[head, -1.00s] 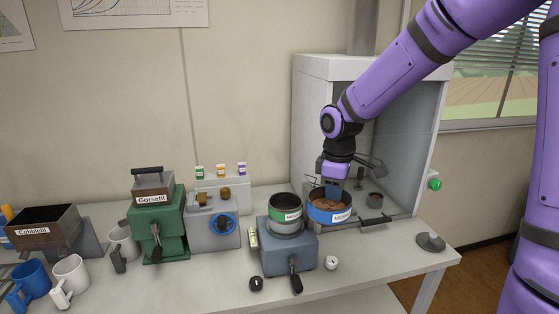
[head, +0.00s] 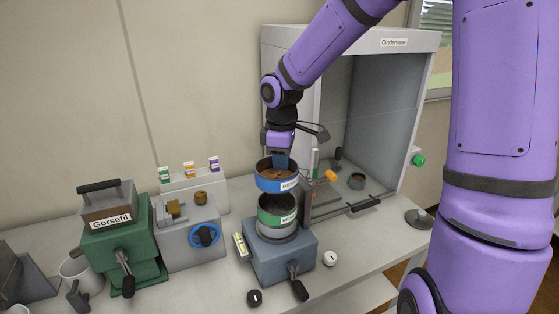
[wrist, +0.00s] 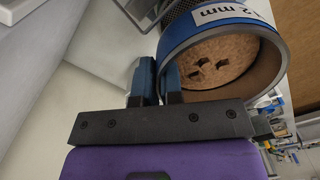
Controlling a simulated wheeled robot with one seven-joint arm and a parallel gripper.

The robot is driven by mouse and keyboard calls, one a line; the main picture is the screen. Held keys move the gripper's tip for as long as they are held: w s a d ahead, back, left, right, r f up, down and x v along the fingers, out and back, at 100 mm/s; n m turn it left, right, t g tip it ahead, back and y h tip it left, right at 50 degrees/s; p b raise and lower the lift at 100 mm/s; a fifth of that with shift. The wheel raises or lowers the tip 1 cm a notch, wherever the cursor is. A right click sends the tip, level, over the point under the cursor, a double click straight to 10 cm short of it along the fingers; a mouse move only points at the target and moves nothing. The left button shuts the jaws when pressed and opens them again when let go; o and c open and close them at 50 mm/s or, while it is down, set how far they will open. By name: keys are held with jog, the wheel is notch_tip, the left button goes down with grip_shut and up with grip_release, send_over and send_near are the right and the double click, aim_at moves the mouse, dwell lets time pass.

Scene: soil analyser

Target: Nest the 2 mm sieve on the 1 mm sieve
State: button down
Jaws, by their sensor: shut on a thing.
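The blue-banded sieve (head: 277,184) holds brown soil and hangs above the green-banded sieve in the head view. In the wrist view its label reads 2 mm (wrist: 222,14), and brown soil with a few darker lumps shows inside. My gripper (head: 280,161) is shut on the rim of this blue sieve; its fingers (wrist: 157,83) straddle the wall in the wrist view. The green-banded sieve (head: 277,216) sits upright on a grey pan on the blue-grey shaker; its label is too small to read. The blue sieve is roughly over it, and a small gap seems to separate them.
The shaker (head: 279,258) has a lever at its front. A green grinder (head: 125,240) and a grey machine (head: 187,236) stand left. Knobs lie on the bench in front.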

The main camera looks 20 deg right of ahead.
aim_at(281, 175)
jog(key=shift+f, duration=0.1)
jog(key=shift+f, duration=2)
jog(key=shift+f, duration=0.8)
jog(key=c, duration=1.2)
grip_release()
jog(key=shift+r, duration=0.1)
